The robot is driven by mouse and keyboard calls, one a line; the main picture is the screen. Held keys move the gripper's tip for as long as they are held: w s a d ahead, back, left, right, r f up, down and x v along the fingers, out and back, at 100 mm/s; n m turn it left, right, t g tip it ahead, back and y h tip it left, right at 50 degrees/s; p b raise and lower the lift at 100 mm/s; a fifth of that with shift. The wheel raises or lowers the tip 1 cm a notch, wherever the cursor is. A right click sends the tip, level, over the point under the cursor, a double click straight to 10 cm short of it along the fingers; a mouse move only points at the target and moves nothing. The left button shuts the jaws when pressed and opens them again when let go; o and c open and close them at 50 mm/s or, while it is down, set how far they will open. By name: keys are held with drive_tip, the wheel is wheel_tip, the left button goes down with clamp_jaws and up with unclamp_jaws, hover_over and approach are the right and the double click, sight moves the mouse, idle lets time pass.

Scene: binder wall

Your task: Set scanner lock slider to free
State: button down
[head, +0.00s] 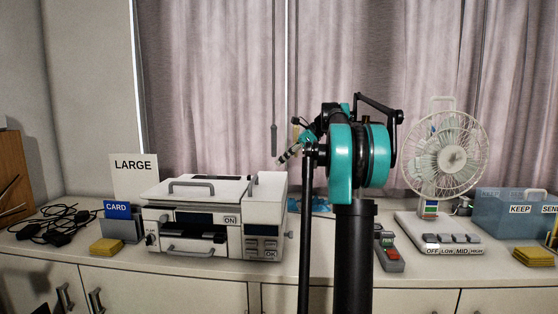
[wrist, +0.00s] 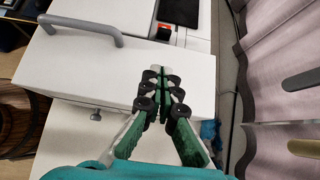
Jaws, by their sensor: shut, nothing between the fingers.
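The white scanner (head: 215,215) stands on the counter left of centre in the head view, with a grey lid handle and labels reading ON and OK. In the wrist view its white top (wrist: 75,70) lies below my gripper, with a grey handle (wrist: 82,27) at upper left. A small grey knob (wrist: 96,116) sticks out from its lower side; I cannot tell whether this is the lock slider. No FREE marking is readable. My gripper (wrist: 160,76) is shut and empty, over the scanner's edge; in the head view it (head: 282,158) is above the scanner's right end, apart from it.
A card holder (head: 118,225), yellow pad (head: 106,246) and black cables (head: 55,224) lie left of the scanner. A remote (head: 388,252), fan (head: 440,160) and blue box (head: 510,207) stand to the right. Curtains (head: 220,80) hang close behind.

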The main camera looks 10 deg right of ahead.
sight(249, 176)
drive_tip(key=x, duration=0.7)
drive_tip(key=shift+w+a, duration=0.15)
drive_tip(key=shift+a, duration=0.4)
drive_tip(key=shift+w+a, duration=0.2)
drive_tip(key=shift+a, duration=0.35)
drive_tip(key=shift+w+a, duration=0.2)
drive_tip(key=shift+a, duration=0.5)
drive_tip(key=a, duration=0.1)
drive_tip(key=w+a, duration=0.1)
drive_tip(key=a, duration=0.1)
drive_tip(key=shift+w+a, duration=0.1)
drive_tip(key=shift+a, duration=0.2)
